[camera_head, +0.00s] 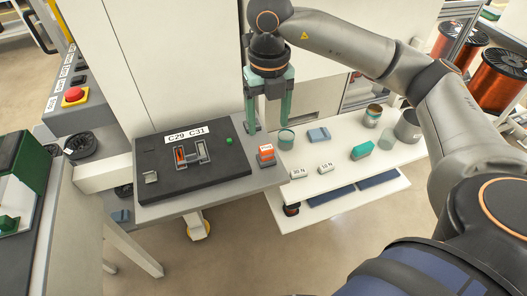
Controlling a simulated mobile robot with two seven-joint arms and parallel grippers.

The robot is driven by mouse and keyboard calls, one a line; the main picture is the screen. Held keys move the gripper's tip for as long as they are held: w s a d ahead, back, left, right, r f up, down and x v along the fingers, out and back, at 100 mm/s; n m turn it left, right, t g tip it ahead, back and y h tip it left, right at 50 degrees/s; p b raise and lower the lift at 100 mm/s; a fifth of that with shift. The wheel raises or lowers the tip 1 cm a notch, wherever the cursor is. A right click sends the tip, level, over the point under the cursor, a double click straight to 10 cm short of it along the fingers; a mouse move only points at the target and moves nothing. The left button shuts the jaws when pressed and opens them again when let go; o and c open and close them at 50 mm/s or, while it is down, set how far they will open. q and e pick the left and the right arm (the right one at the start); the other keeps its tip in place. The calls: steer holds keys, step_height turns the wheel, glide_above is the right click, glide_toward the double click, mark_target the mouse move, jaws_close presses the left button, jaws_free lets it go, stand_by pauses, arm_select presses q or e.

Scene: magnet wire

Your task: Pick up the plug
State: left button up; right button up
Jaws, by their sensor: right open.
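My right gripper (268,120) points down in the upper middle, its two green fingers apart with nothing seen between them. A black board marked C29 C31 (150,155) lies on that bench. It carries a grey frame with an orange piece (181,155) in it, and a small green piece (228,140). I cannot tell for sure which piece is the plug. My left gripper is not in view.
A red stop button (74,95) is at the left. A white machine panel stands behind the board.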

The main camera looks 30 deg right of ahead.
mark_target(266, 148)
steer(key=f, duration=0.8)
steer(key=shift+a+f+p, duration=0.2)
steer(key=shift+f+p, duration=0.1)
steer(key=shift+p, duration=0.05)
jaws_close()
